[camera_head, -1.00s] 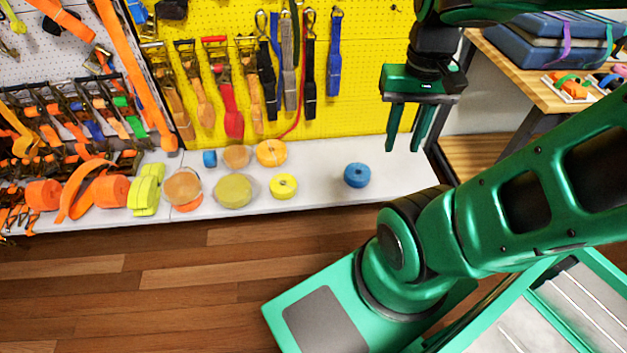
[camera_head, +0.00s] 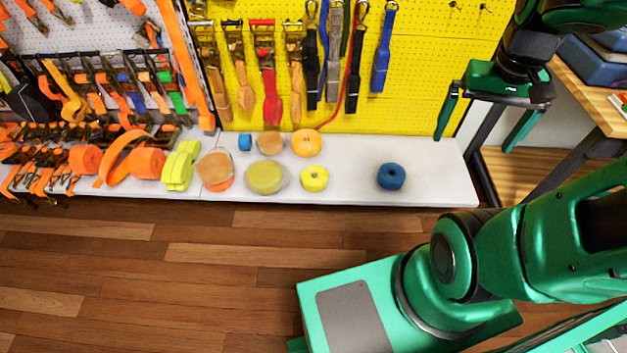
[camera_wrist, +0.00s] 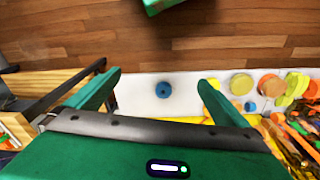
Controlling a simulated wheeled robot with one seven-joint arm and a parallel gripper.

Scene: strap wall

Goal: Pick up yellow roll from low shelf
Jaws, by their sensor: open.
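The bright yellow roll (camera_head: 314,179) lies flat on the white low shelf (camera_head: 350,192), with a small hole in its middle. A larger, duller yellow-olive roll (camera_head: 266,177) lies just left of it. My gripper (camera_head: 487,146) is open and empty, above and to the right of the shelf's right end, fingers pointing down. In the wrist view the gripper (camera_wrist: 160,82) has its fingers wide apart, with the blue roll (camera_wrist: 163,90) showing between them, well below.
The blue roll (camera_head: 391,177) stands alone right of the yellow one. Orange and tan rolls (camera_head: 306,143) sit behind. Straps hang on the yellow pegboard (camera_head: 420,80) at the back. A wooden table (camera_head: 590,90) stands at right. The wooden floor (camera_head: 150,270) in front is clear.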

